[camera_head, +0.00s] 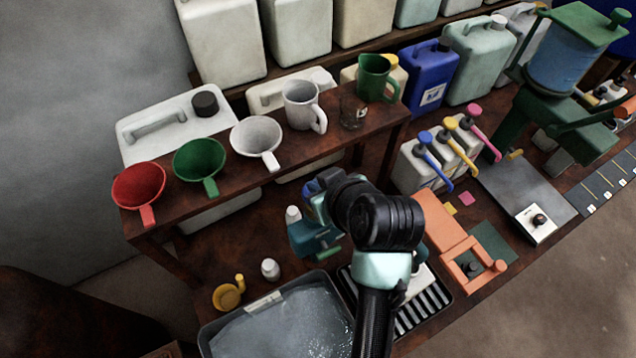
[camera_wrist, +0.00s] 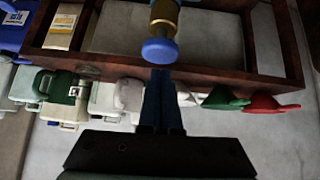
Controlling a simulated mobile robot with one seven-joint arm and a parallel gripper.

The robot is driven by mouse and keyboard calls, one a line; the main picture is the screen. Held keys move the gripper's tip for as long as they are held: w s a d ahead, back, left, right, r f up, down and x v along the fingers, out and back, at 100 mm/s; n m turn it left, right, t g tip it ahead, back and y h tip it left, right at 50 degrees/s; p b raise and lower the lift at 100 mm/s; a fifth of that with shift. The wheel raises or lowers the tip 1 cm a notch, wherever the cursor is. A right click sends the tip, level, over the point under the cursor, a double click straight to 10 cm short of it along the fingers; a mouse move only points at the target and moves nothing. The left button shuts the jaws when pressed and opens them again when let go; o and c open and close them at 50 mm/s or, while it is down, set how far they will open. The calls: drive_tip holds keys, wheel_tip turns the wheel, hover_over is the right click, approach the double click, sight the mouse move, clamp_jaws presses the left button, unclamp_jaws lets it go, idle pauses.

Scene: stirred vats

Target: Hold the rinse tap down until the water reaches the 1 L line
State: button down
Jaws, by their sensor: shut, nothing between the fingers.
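In the wrist view a tap-like fitting with a round blue knob (camera_wrist: 160,50) and a brass-coloured body hangs at the top centre. My gripper (camera_wrist: 161,74) is shut and empty, with its dark blue fingertips just below the knob in the picture. I cannot tell whether they touch it. In the head view my arm covers the middle of the bench and hides the fingertips and most of what is near them. A dark-rimmed basin (camera_head: 203,338) of pale, bubbly water stands at the bottom centre. A striped drain grate (camera_head: 432,312) is beside it, partly behind my arm. No 1 L line is readable.
A raised wooden shelf holds a red funnel (camera_head: 138,184), a green funnel (camera_head: 199,158), a white funnel (camera_head: 256,136), a white jug (camera_head: 300,105) and a green jug (camera_head: 377,76). Pump bottles (camera_head: 415,165) and an orange stand (camera_head: 446,220) are to the right.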

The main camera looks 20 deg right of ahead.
drive_tip(key=shift+f, duration=0.6)
wheel_tip(320, 180, down, 2)
drive_tip(key=shift+s+f+b, duration=0.1)
drive_tip(key=shift+b, duration=0.4)
drive_tip(key=shift+s+f, duration=0.15)
idle(6.6)
